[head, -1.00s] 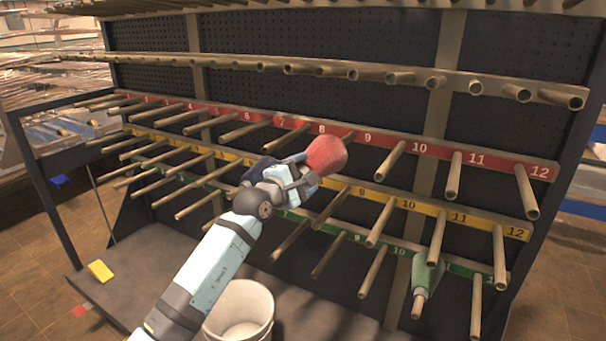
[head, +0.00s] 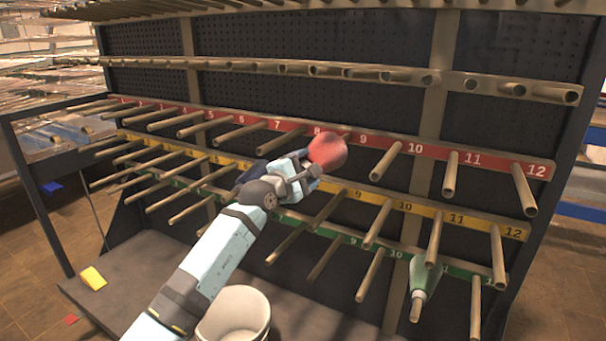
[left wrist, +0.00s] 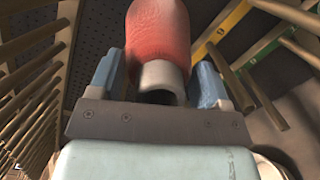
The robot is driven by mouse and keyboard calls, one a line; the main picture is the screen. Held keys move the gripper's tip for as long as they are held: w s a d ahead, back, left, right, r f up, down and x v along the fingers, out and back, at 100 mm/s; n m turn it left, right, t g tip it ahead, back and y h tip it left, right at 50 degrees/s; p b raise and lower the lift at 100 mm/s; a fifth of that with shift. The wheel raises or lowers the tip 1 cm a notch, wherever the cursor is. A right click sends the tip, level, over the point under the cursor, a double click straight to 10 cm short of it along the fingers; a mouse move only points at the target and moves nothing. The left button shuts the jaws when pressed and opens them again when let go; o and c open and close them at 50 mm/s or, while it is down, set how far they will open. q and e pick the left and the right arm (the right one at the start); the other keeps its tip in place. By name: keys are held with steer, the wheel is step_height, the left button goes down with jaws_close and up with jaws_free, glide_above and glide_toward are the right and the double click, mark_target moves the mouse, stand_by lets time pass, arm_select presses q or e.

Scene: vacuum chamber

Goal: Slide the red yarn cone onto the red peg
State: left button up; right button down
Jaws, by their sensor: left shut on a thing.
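The red yarn cone (head: 327,150) is held in my left gripper (head: 304,172) in front of the red-labelled row, near labels 8 and 9. In the left wrist view the cone (left wrist: 160,32) sits between the two blue fingers of the left gripper (left wrist: 160,82), with its pale hollow tube end towards the camera. The red label strip (head: 440,152) carries a row of brown pegs. A red-row peg (head: 346,134) shows its root just behind the cone; its tip is hidden, so I cannot tell whether the cone is around it. My right gripper is not in view.
The yellow strip (head: 430,208) and green strip (head: 340,236) below carry more protruding pegs close to my arm. A green cone (head: 426,278) is on a lower right peg. A white bucket (head: 236,310) stands below. A yellow block (head: 93,278) lies at left.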

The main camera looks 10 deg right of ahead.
arm_select(q)
steer(key=shift+b+x, duration=0.5)
steer(key=shift+x, duration=0.3)
steer(key=shift+a, duration=0.1)
steer(key=shift+w, duration=0.1)
steer(key=shift+b+x, duration=1.3)
steer(key=shift+w+d+f+b, duration=0.1)
steer(key=shift+w+d+b, duration=0.15)
steer(key=shift+w+b, duration=0.35)
steer(key=shift+w+d+f+b, duration=0.1)
steer(key=shift+w+d+b, duration=0.3)
steer(key=shift+b, duration=0.4)
steer(key=shift+w, duration=0.1)
steer(key=shift+a, duration=0.1)
